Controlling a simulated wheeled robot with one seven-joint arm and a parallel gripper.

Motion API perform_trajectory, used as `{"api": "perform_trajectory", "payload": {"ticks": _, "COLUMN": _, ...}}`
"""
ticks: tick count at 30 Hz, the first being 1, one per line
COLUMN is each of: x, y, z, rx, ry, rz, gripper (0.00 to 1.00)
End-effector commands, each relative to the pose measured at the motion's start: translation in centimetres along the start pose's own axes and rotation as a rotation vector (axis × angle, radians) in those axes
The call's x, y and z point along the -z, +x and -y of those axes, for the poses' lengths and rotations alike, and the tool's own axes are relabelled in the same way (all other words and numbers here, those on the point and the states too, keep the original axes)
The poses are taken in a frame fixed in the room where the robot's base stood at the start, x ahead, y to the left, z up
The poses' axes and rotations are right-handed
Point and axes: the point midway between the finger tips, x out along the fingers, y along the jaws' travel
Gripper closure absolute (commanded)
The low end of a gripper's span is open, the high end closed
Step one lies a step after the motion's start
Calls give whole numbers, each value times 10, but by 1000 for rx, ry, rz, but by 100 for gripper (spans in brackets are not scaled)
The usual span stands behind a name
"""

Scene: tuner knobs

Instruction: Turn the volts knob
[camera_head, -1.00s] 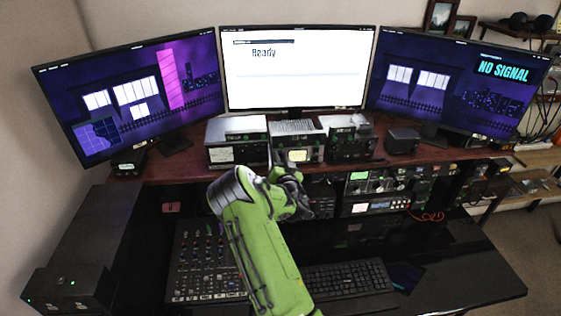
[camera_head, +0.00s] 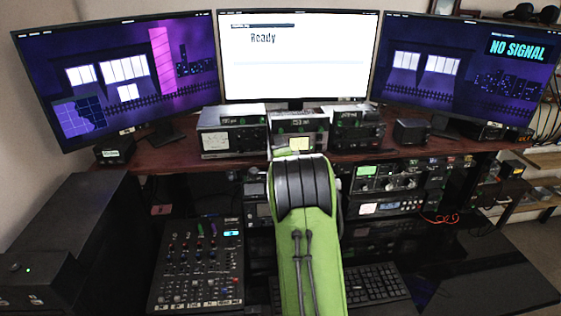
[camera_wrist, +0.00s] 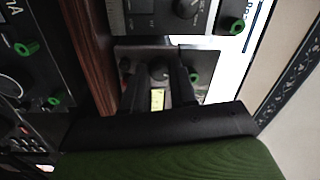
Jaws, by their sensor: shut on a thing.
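The middle unit of the row on the desk shelf has a yellow-lit meter in the head view (camera_head: 299,143). Its grey face also shows turned sideways in the wrist view (camera_wrist: 205,60). A dark round knob (camera_wrist: 159,70) sits on that face above the lit meter (camera_wrist: 157,98). My gripper (camera_wrist: 159,76) has its two dark fingers on either side of this knob and is shut on it. I cannot read a label that names it the volts knob. In the head view my green arm hides the gripper and the knob.
Similar units stand to the left (camera_head: 231,138) and right (camera_head: 357,130) of the middle one. Three monitors (camera_head: 297,60) rise close behind. A mixer (camera_head: 198,265) and a keyboard (camera_head: 372,285) lie below. Green knobs (camera_wrist: 236,25) sit near the fingers in the wrist view.

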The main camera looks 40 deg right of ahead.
Motion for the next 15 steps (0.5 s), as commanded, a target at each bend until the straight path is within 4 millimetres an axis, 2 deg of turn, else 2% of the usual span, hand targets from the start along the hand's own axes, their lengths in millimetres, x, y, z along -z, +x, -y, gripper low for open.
{"api": "perform_trajectory", "payload": {"ticks": 6, "x": 0, "y": 0, "z": -3, "rx": 3, "ry": 135, "rz": -9, "gripper": 100}}
{"api": "perform_trajectory", "payload": {"ticks": 15, "x": 0, "y": 0, "z": -1, "rx": 0, "ry": 233, "rz": -13, "gripper": 100}}
